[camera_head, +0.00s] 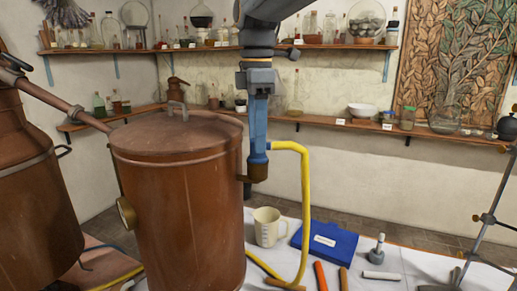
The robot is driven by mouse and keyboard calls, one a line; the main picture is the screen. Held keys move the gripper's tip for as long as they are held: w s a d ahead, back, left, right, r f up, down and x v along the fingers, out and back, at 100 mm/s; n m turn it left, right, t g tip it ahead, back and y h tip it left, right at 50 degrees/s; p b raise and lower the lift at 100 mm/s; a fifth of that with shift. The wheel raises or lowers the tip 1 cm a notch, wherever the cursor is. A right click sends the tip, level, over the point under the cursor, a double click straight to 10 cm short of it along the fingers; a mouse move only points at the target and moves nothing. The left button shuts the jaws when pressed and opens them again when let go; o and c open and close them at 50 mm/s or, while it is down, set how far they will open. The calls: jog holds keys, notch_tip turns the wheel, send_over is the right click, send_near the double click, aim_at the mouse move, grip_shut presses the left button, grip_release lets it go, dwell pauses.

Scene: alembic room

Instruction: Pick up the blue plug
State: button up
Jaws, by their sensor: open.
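My gripper (258,138) points straight down at the right side of the copper vessel (180,215). It is open, though seen edge-on, so the gap between its fingers does not show. What looks like the blue plug (258,159) is a short blue piece at the mouth of a small copper cup (258,173). The cup joins the vessel's side by a short pipe. The fingertips are right at the plug, but I cannot tell whether they touch it. A yellow hose (306,205) ends in a small blue fitting close beside the fingers.
A measuring jug (268,228), a blue case (324,243) and several tools lie on the white-covered surface below. A larger copper still (30,180) stands at left. A metal stand (488,218) is at right. Shelves of bottles line the walls behind.

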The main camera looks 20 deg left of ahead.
jog(key=shift+f+p, duration=0.35)
jog(key=shift+f, duration=0.85)
jog(key=c, duration=1.2)
jog(key=shift+r, duration=0.1)
